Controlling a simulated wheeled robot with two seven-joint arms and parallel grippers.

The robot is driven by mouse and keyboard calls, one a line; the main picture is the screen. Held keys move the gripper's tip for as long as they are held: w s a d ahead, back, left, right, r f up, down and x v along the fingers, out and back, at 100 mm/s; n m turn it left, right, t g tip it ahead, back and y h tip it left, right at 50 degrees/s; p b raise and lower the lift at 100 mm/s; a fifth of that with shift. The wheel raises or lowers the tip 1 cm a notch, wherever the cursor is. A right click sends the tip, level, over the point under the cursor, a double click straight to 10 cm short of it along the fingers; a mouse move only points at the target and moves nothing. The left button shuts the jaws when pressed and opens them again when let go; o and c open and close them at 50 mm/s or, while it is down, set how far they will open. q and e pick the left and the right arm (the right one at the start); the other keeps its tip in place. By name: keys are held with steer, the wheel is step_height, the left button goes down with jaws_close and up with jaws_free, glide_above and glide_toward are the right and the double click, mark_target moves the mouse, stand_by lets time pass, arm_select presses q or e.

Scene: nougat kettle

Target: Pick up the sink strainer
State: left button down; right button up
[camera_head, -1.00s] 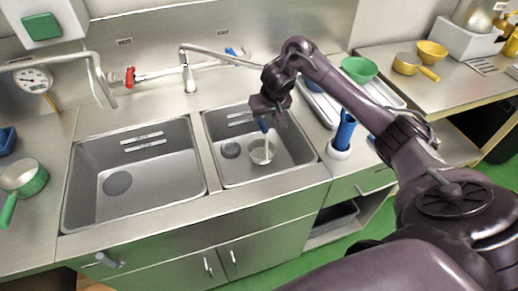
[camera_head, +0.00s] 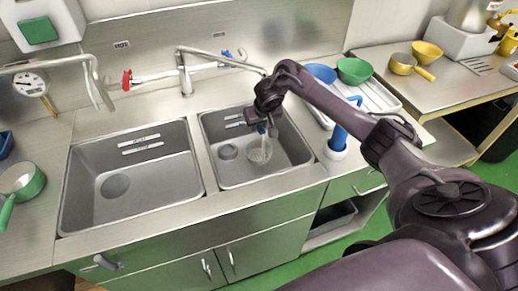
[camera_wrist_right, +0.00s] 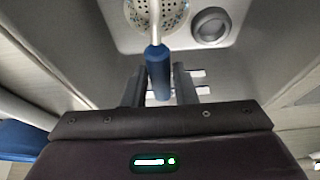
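The sink strainer (camera_head: 260,154) is a pale, perforated round bowl with a blue-ended handle. It is in the right basin (camera_head: 290,158), its handle pointing up. My right gripper (camera_head: 262,128) is low over that basin, at the top of the handle. In the right wrist view, the blue handle (camera_wrist_right: 158,72) is between the two fingers of my right gripper (camera_wrist_right: 160,68), with narrow gaps showing beside it. The fingers look open around it. The perforated bowl (camera_wrist_right: 157,14) lies beyond the fingertips, partly cut off. My left gripper is not in view.
The left basin (camera_head: 150,178) is empty. A divider separates the basins, and a faucet (camera_head: 185,78) stands behind them. A blue brush in a white holder (camera_head: 337,151) stands to the right, near my arm. A tray with blue and green bowls (camera_head: 355,71) is behind it.

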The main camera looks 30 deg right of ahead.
jaws_close()
steer(key=shift+r, duration=0.1)
